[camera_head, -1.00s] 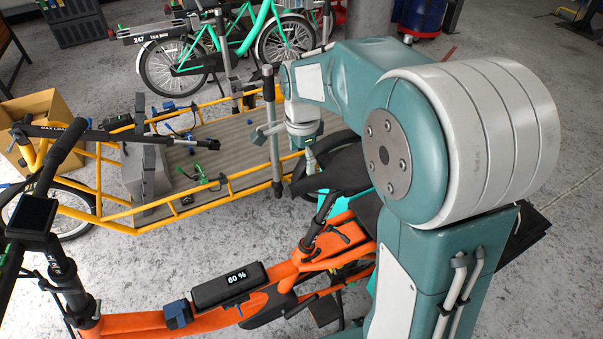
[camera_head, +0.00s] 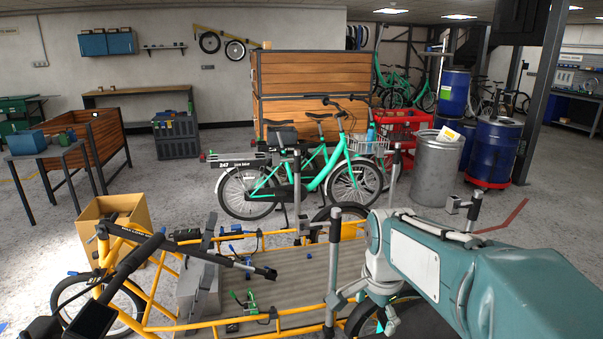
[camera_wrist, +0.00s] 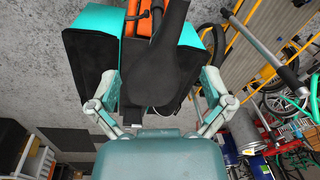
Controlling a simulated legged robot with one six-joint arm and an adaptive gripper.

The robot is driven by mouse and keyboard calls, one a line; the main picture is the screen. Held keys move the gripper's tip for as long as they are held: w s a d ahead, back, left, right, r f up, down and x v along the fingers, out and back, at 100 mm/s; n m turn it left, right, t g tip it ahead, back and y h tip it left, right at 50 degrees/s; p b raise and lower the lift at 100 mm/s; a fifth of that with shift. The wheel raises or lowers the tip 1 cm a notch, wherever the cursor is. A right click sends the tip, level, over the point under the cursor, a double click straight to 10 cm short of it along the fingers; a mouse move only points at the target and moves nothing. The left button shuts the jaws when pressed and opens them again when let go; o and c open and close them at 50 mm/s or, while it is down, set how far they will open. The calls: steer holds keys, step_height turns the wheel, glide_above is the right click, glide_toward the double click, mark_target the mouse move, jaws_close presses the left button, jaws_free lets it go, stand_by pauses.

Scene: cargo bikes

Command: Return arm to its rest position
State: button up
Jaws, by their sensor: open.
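My arm reaches in from the lower right of the head view, with a teal link running left to a pale wrist joint. In the wrist view my gripper (camera_wrist: 160,82) has its two grey fingers spread wide apart, with nothing held between them. Beyond the fingers lies a black saddle (camera_wrist: 172,45) with black and teal bags (camera_wrist: 90,65) on either side and an orange frame part (camera_wrist: 143,22) behind. I cannot tell from the wrist view whether the fingers touch the bags. My gripper is mostly hidden at the lower edge of the head view.
A yellow cargo bike (camera_head: 158,288) with a flat bed (camera_head: 285,275) and upright posts stands close, left of my arm. A cardboard box (camera_head: 90,212) is beyond. Green bikes (camera_head: 318,168), a grey bin (camera_head: 437,172) and blue barrels (camera_head: 496,150) stand farther back. Open floor shows between them.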

steer(key=s+r+n+t, duration=0.1)
steer(key=s+n+t, duration=0.1)
steer(key=s+n, duration=0.4)
steer(key=s+d+r+n+t, duration=0.1)
steer(key=s+n+t, duration=0.1)
steer(key=s+n, duration=0.4)
steer(key=shift+s+r, duration=0.25)
steer(key=shift+s, duration=2.05)
